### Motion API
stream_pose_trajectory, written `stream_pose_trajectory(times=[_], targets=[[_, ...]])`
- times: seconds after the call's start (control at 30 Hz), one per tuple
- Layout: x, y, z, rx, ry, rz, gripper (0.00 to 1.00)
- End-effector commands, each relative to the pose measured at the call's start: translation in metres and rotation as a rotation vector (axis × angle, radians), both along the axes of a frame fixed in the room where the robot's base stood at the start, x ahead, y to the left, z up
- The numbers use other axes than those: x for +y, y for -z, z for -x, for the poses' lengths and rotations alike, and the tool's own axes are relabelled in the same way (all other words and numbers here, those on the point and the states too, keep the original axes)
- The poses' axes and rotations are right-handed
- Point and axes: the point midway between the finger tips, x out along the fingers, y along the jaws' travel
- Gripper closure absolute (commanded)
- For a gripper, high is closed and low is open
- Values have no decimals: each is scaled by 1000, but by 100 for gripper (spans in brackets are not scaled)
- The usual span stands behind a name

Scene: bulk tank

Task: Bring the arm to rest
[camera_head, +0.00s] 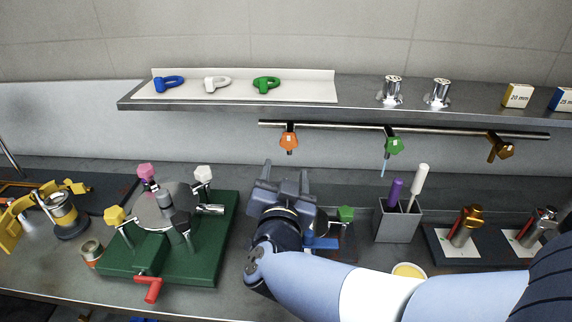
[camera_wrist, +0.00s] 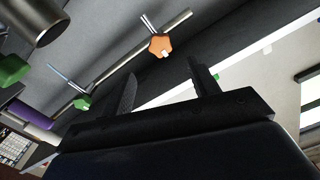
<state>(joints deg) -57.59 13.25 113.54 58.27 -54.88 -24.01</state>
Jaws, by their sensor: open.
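My arm reaches in from the lower right of the head view, and my gripper (camera_head: 285,172) is over the middle of the bench. Its jaws point toward the back wall, below the rail. In the wrist view, the two dark fingers of my gripper (camera_wrist: 165,85) stand apart with nothing between them. An orange knob (camera_head: 288,139) hangs from the rail beyond the fingers, apart from them; it also shows in the wrist view (camera_wrist: 159,45). My forearm hides part of the bench front.
A green fixture (camera_head: 215,245) with coloured knobs stands left of my gripper. A grey holder (camera_head: 397,226) with two handles stands to the right. A green knob (camera_head: 394,145) hangs from the rail (camera_head: 340,126). A shelf (camera_head: 360,92) runs above. Metal valves stand at the far right.

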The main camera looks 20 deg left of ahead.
Motion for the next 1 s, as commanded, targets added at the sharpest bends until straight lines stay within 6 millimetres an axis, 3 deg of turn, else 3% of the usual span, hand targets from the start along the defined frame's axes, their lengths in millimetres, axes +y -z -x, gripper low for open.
stream_pose_trajectory(times=[0.47, 0.67, 1.0], targets=[[0, 0, -3, 0, 2, 0, 43], [7, 0, -30, 0, 4, 1, 43], [22, 0, -93, 0, 3, 2, 43]])
